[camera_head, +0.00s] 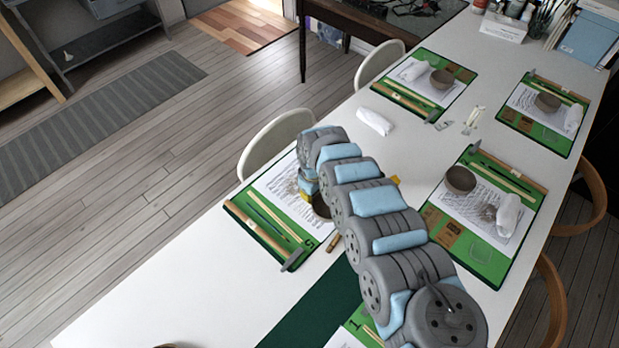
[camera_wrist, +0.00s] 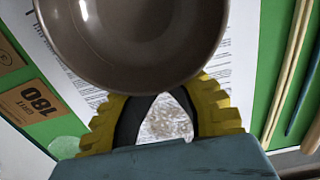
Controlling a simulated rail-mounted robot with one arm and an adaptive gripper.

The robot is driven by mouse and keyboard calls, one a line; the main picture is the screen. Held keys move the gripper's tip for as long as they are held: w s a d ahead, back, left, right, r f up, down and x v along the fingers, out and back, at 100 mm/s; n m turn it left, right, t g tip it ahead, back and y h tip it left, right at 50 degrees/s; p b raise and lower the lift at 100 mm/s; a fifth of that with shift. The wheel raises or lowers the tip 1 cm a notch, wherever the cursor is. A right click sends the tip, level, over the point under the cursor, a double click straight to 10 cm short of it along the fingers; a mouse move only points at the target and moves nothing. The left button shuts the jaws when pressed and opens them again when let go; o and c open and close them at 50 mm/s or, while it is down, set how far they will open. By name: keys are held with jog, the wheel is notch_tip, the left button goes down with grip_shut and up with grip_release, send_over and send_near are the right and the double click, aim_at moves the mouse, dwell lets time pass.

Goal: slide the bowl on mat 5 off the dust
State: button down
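Mat 5 (camera_head: 240,212) is a green mat with a sheet of lined paper on it. The brown bowl (camera_head: 321,208) on it is mostly hidden behind my arm in the head view. In the wrist view the bowl (camera_wrist: 135,40) is empty, upright and fills the top. My gripper (camera_wrist: 164,92), with yellow-backed dark fingers, is right at the bowl's near rim. Its fingertips come together there, partly covered by the bowl; contact cannot be told for certain. Grey dust (camera_wrist: 167,122) lies on the paper and shows between the fingers.
Sticks (camera_wrist: 290,70) lie to the right of the paper in the wrist view, and a brown 180-grit sandpaper packet (camera_wrist: 38,103) to the left. A white cloth (camera_head: 374,121) lies beyond mat 5. Other set mats (camera_head: 480,205) fill the table's right side.

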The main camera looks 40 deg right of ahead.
jog(key=shift+s, duration=0.25)
dwell(0.3)
jog(key=shift+w+a+f+b, duration=0.15)
jog(key=shift+w+b, duration=0.25)
jog(key=shift+w+a+f+b, duration=0.1)
jog(key=shift+w+a+b, duration=0.05)
jog(key=shift+w+b, duration=0.25)
jog(key=w+b, duration=0.2)
jog(key=shift+w+a+b, duration=0.1)
jog(key=shift+a+b, duration=0.1)
jog(key=shift+b, duration=0.15)
notch_tip(320, 180, up, 10)
jog(key=p, duration=0.3)
jog(key=shift+r, duration=0.25)
jog(key=shift+w, duration=0.1)
